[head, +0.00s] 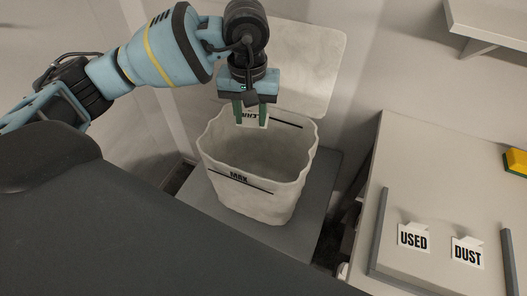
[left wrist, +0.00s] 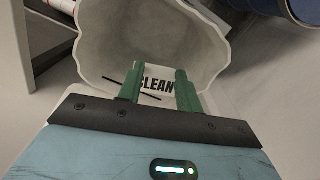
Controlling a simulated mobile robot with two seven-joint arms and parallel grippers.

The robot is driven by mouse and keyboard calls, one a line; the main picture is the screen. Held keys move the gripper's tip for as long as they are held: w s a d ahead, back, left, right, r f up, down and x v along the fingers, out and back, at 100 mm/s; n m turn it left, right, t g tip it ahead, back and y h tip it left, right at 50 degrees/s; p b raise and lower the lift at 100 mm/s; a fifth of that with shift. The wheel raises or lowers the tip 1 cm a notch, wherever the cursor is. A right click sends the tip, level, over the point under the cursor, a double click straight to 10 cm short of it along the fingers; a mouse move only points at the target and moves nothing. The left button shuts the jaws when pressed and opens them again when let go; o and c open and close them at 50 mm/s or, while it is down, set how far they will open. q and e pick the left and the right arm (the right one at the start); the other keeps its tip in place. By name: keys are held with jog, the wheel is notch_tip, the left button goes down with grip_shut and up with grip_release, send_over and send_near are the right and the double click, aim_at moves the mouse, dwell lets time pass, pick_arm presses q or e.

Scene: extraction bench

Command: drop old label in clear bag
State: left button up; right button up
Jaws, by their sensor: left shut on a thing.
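My left gripper (head: 250,112) is shut on a small white label (head: 252,119) and holds it above the far part of the bag's mouth. In the left wrist view the label (left wrist: 156,86) reads "CLEAN" and sits between the green fingers of the gripper (left wrist: 159,86). The bag (head: 262,198) is whitish, upright and open at the top, with a dark line and "MAX" on its near side. Its inside looks empty where I can see it. In the left wrist view the bag (left wrist: 120,30) opens beyond the fingers. My right gripper is out of view.
The bag stands on a grey platform (head: 196,205), with a pale upright panel (head: 310,65) behind it. On the bench (head: 440,160) at right are labels "USED" (head: 413,237) and "DUST" (head: 467,252) between grey rails. A yellow-and-green sponge (head: 516,161) lies at the right edge.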

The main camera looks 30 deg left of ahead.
aim_at(252, 126)
pick_arm(q)
jog(key=shift+w+f, duration=0.1)
jog(key=shift+f, duration=0.75)
jog(key=shift+f+b, duration=1.1)
jog(key=shift+f, duration=1.05)
jog(key=o, duration=0.9)
jog(key=shift+o, duration=0.5)
jog(key=shift+r, duration=0.15)
